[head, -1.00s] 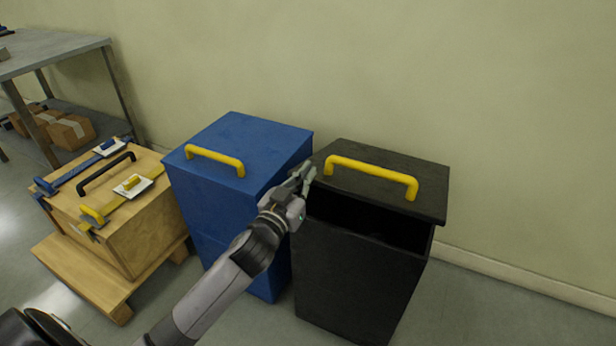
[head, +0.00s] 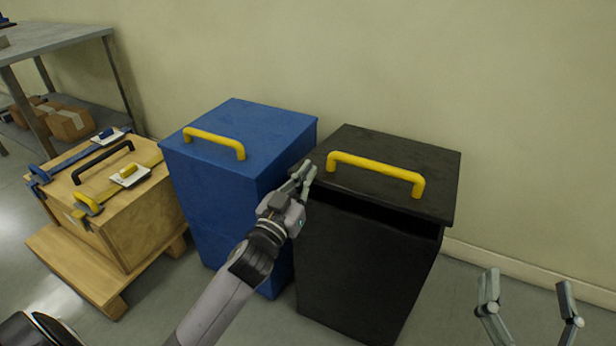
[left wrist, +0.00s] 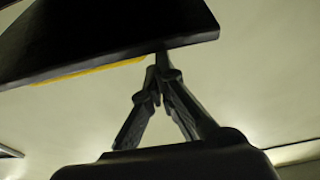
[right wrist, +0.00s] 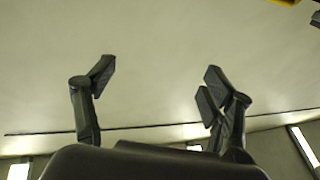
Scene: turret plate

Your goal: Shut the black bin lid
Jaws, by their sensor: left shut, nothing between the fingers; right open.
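The black bin (head: 350,265) stands to the right of the blue bin. Its black lid (head: 400,152), with a yellow handle (head: 375,169), is partly raised, with a narrow dark gap along its front edge. My left gripper (head: 308,168) is shut and empty at the lid's left front corner; I cannot tell whether it touches. In the left wrist view, the left fingertips (left wrist: 160,58) meet at the lid's edge (left wrist: 110,45). My right gripper (head: 528,292) is open and empty, low and to the right of the bin. It also shows open in the right wrist view (right wrist: 155,78).
The blue bin (head: 215,210) with a yellow handle stands close on the left, its lid down. A wooden crate (head: 140,215) on a pallet (head: 75,270) is further left, near a metal table (head: 60,45). A plain wall is behind; floor is free at right.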

